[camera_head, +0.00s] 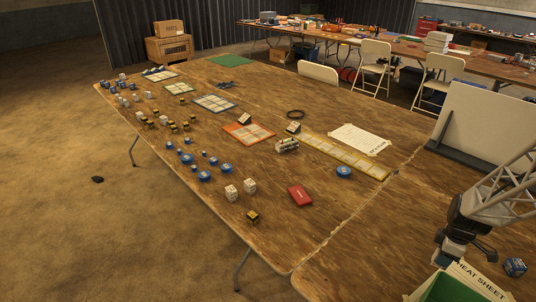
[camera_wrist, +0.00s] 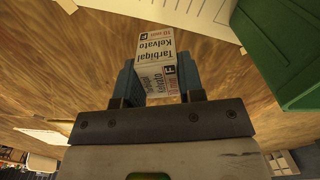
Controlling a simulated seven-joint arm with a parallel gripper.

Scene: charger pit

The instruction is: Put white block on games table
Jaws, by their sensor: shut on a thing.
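My gripper (camera_wrist: 158,78) is shut on a white block (camera_wrist: 158,45) printed with black and red lettering, its blue fingers on either side of it. In the head view my gripper (camera_head: 450,252) is at the lower right, above the wooden surface near the green bin. The held block cannot be made out there. The large wooden games table (camera_head: 310,105) fills the middle, with mats and many small pieces on it. Two other whitish blocks, one (camera_head: 231,192) beside another (camera_head: 249,186), stand near its front edge.
A green bin (camera_head: 440,290) is below my gripper, also at right in the wrist view (camera_wrist: 280,50). A blue block (camera_head: 515,267) lies to the right. A red box (camera_head: 300,196) and blue disc (camera_head: 344,172) lie on the table. A white panel (camera_head: 490,120) stands at right.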

